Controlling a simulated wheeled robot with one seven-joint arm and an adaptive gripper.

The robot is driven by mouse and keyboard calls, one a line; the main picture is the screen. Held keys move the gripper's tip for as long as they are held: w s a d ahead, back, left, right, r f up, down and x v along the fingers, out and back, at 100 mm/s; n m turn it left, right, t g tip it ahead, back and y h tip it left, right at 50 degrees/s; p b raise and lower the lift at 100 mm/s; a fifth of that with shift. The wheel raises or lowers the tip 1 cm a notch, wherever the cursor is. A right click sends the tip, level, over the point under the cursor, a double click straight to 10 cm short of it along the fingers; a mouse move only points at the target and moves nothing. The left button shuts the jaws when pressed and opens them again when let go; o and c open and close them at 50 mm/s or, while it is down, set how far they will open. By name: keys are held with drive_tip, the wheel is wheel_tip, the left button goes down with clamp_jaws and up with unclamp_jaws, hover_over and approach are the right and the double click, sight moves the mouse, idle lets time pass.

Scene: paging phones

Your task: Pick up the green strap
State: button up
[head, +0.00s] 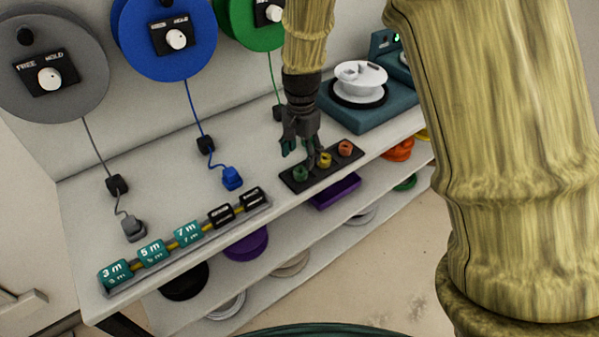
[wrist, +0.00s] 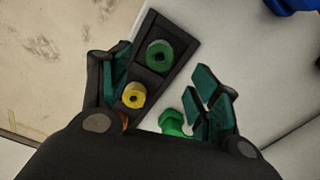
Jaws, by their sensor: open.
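A black tray (head: 294,184) near the bench's front edge holds three small rolled straps in a row. The green strap (head: 301,174) is at its left end in the head view, with the yellow strap (head: 325,160) in the middle and the orange strap (head: 345,148) at the right. My gripper (head: 300,150) points down just above and behind the tray, open and empty. In the wrist view the green strap (wrist: 159,55) lies ahead of the space between the spread fingers (wrist: 163,80). The yellow strap (wrist: 133,95) is nearer, and the orange strap (wrist: 124,120) is mostly hidden.
A green plug (wrist: 173,122) lies beside the tray, near the right finger. A blue plug (head: 232,178) and grey plug (head: 133,228) lie on the bench. A rail of labelled blocks (head: 187,234) runs along the front edge. A teal device (head: 370,113) stands to the right.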

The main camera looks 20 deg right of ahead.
sight(301, 170)
drive_tip(key=shift+f+p, duration=0.45)
drive_tip(key=shift+f, duration=2.35)
drive_tip(key=c, duration=0.8)
